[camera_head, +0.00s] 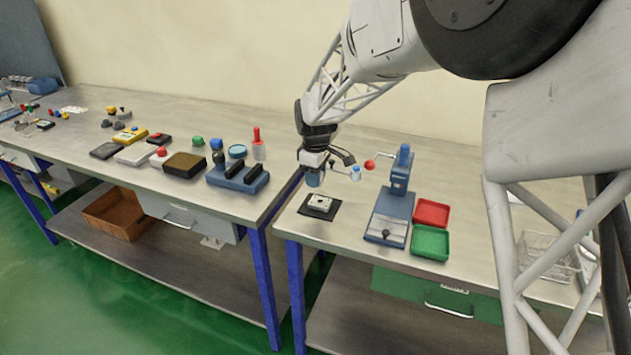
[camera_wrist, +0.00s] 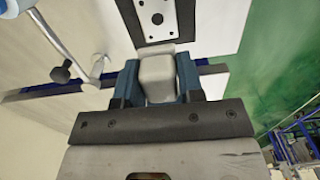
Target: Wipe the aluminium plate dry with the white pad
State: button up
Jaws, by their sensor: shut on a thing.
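The aluminium plate (camera_head: 319,202) is a small pale plate with dark holes, lying on a black mat (camera_head: 333,211) near the front left of the right-hand bench. In the wrist view the plate (camera_wrist: 166,27) is at the top, ahead of my fingers. My gripper (camera_head: 314,179) is above the back of the mat, apart from the plate. In the wrist view its blue fingers (camera_wrist: 158,72) are shut on the white pad (camera_wrist: 157,85), a pale rounded block. The pad cannot be made out in the head view.
A blue press (camera_head: 390,205) with a lever stands right of the mat. Beyond it are a red tray (camera_head: 432,212), a green tray (camera_head: 430,241) and a wire basket (camera_head: 545,257). The left bench (camera_head: 75,152) holds several tools across a gap.

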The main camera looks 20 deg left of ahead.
jog(key=shift+r, duration=0.9)
jog(key=shift+w, duration=0.1)
